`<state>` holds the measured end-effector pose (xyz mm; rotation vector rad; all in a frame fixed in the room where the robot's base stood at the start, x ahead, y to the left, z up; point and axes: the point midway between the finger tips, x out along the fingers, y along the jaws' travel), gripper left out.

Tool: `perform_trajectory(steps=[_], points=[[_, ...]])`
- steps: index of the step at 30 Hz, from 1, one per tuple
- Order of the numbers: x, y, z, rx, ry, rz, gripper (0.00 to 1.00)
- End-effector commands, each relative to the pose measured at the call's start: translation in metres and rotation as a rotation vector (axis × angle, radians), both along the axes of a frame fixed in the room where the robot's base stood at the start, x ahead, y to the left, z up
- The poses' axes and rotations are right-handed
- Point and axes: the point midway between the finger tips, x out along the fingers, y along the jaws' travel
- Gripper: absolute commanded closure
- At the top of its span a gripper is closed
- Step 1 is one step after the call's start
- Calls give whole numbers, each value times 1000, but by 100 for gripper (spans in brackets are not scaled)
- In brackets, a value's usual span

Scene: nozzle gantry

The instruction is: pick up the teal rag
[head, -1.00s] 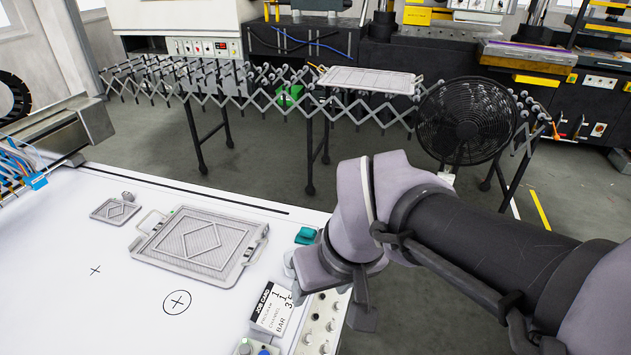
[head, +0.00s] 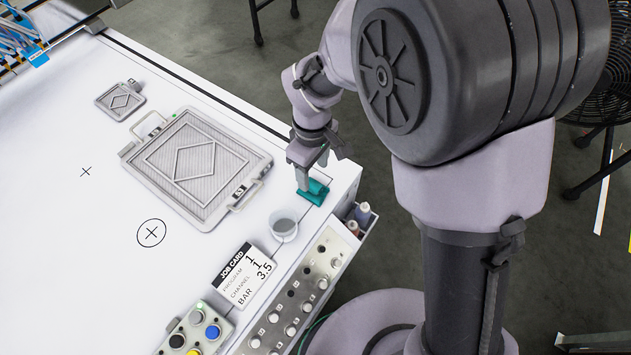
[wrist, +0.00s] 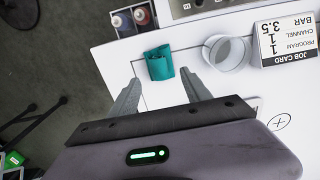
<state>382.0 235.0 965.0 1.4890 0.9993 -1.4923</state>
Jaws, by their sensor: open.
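The teal rag (head: 313,192) lies folded on the white tabletop near its right edge, beside a grey cup. My gripper (head: 303,180) is just over the rag in the head view, its fingers pointing down and covering part of it. In the wrist view the rag (wrist: 159,63) shows whole, ahead of the fingertips and roughly between their lines. The gripper (wrist: 162,88) is open there, with nothing between its fingers. I cannot tell the exact height of the fingertips above the rag.
The grey cup (head: 284,226) stands close to the rag. A job card (head: 243,274), a knob panel (head: 303,290) and small bottles (head: 360,216) are nearby. A mesh tray (head: 195,167) and a small plate (head: 121,100) lie to the left.

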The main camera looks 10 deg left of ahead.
Motion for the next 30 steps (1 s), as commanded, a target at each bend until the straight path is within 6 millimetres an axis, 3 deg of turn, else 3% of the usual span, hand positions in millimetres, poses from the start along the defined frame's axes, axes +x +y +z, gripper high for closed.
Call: perform_trajectory(steps=[5,12,18,20,27,30], points=[[0,0,-18,0,0,-1,44],[-1,0,-63,0,0,-1,44],[-1,0,-63,1,0,-2,44],[-1,0,-63,1,0,-2,52],[-1,0,-63,1,0,-2,99],[-1,0,-63,1,0,-2,100]])
